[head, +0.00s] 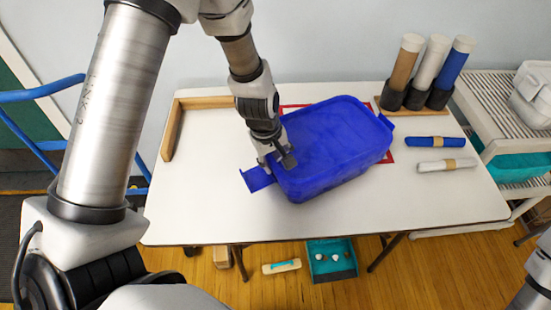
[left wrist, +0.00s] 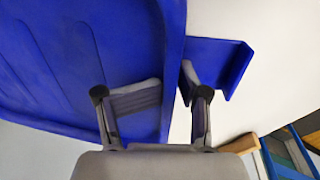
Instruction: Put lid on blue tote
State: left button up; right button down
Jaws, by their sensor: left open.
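The blue tote (head: 335,145) stands on the white table, turned at a slant over a red outline. Its top is a broad blue face with shallow grooves; I cannot tell whether this is a lid or the tote's inside. No separate lid shows. A blue bracket-like handle (head: 257,179) sticks out at the near left end, and it also shows in the left wrist view (left wrist: 222,65). My left gripper (head: 277,160) is open at that end. In the left wrist view its fingers (left wrist: 172,78) straddle the blue rim, one over the face, one by the handle. My right gripper is out of view.
A wooden strip frame (head: 172,130) edges the table's back left. Upright rolls (head: 432,70) stand at the back right, with a blue roll (head: 435,142) and a white roll (head: 447,165) lying in front. A slatted shelf (head: 490,110) adjoins the right. The table's front is clear.

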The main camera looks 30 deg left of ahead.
pick_arm(q)
jog(key=shift+s+a+r, duration=0.1)
jog(key=shift+s+r, duration=0.3)
jog(key=shift+w+f, duration=0.15)
jog(key=shift+w, duration=0.2)
notch_tip(320, 180, up, 12)
jog(key=s+a, duration=0.1)
jog(key=shift+s, duration=0.4)
jog(key=shift+a+f, duration=0.1)
jog(key=shift+f, duration=0.05)
